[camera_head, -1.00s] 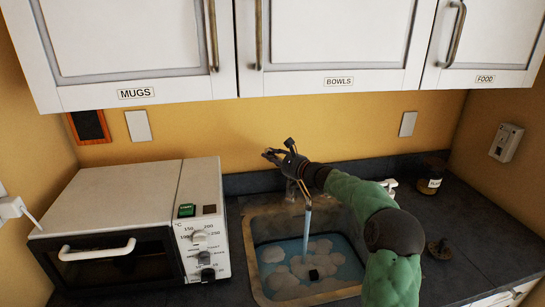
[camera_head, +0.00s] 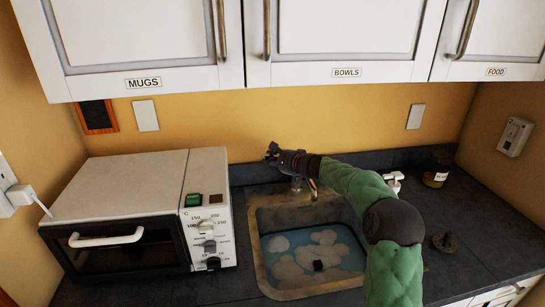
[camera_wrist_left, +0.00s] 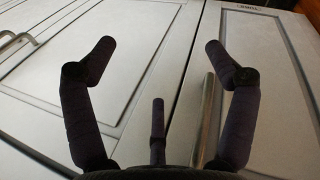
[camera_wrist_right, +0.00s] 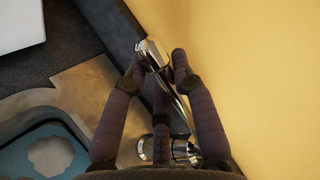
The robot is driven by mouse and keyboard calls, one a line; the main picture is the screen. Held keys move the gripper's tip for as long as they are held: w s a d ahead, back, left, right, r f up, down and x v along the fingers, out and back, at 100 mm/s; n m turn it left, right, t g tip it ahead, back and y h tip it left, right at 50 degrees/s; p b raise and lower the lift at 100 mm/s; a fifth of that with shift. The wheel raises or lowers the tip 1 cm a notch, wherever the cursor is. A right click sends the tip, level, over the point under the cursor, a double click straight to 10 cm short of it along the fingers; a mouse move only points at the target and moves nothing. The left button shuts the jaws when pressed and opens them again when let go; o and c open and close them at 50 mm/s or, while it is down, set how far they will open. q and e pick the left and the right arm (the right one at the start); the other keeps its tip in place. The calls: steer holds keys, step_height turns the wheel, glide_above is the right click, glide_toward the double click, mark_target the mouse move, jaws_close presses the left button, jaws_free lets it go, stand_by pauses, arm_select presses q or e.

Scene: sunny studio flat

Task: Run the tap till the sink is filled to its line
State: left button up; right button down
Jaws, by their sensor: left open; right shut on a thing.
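The sink (camera_head: 262,276) holds bluish water (camera_head: 327,240) with pale foam patches and a small dark object in it. In the right wrist view, my right gripper (camera_wrist_right: 158,66) is shut on the tap's metal lever (camera_wrist_right: 150,52), and the tap's base (camera_wrist_right: 182,150) shows below. My left gripper (camera_wrist_left: 155,50) is open and empty, facing white cupboard doors; it is outside the head view.
A white oven (camera_head: 120,190) stands left of the sink. A jar (camera_head: 437,172) and a small dark object (camera_head: 444,242) sit on the counter at right. Wall cupboards (camera_head: 340,38) hang above. The counter at right is mostly clear.

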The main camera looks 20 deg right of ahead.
steer(key=shift+f, duration=0.4)
steer(key=c, duration=1)
jaws_free()
steer(key=shift+c, duration=0.2)
steer(key=shift+r, duration=0.2)
steer(key=shift+s+d, duration=0.1)
steer(key=v, duration=1.1)
steer(key=shift+s, duration=0.3)
steer(key=shift+d+r, duration=0.1)
steer(key=shift+r, duration=0.05)
